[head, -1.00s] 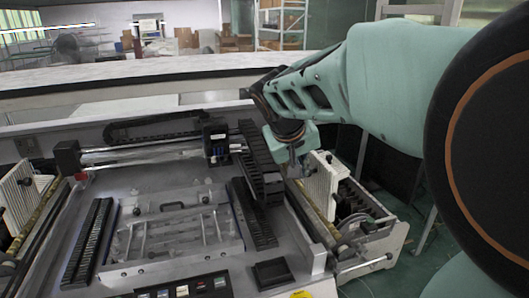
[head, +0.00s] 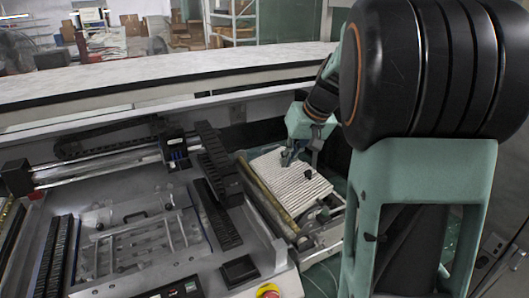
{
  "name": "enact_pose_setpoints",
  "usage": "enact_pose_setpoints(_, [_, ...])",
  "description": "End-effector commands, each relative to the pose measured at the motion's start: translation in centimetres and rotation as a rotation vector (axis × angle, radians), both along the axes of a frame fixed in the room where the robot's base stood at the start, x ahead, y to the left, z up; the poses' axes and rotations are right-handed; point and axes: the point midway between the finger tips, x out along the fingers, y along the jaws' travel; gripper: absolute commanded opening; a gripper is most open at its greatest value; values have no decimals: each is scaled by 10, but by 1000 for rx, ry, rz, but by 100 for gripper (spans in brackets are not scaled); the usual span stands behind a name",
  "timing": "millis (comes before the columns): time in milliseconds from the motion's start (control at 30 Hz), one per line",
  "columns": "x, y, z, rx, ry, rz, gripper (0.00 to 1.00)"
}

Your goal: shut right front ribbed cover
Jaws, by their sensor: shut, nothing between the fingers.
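The white ribbed cover (head: 290,183) at the right front side of the machine lies nearly flat, tilted a little, over the open side bay. A small dark knob (head: 308,174) sits on its face. My gripper (head: 288,160) is shut and empty at the cover's far part, over its upper face. I cannot tell whether the fingertips touch it. The side bay (head: 325,232) still shows in part below the cover's near edge. My arm fills the right of the view and hides what lies behind it.
The machine bed (head: 145,245) with a clear plate and black cable chains (head: 218,165) lies to the left. A red button (head: 268,291) is at the front edge. A long pale ledge (head: 150,85) runs behind the machine.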

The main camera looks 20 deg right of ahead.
Motion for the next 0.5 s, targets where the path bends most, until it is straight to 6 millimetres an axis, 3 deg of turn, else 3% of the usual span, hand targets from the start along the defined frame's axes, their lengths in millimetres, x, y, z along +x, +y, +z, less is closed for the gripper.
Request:
enact_pose_setpoints(100, [3, -19, -5, 95, 22, -8, 0])
enact_pose_setpoints(500, [12, -66, -27, 456, 92, -4, 0])
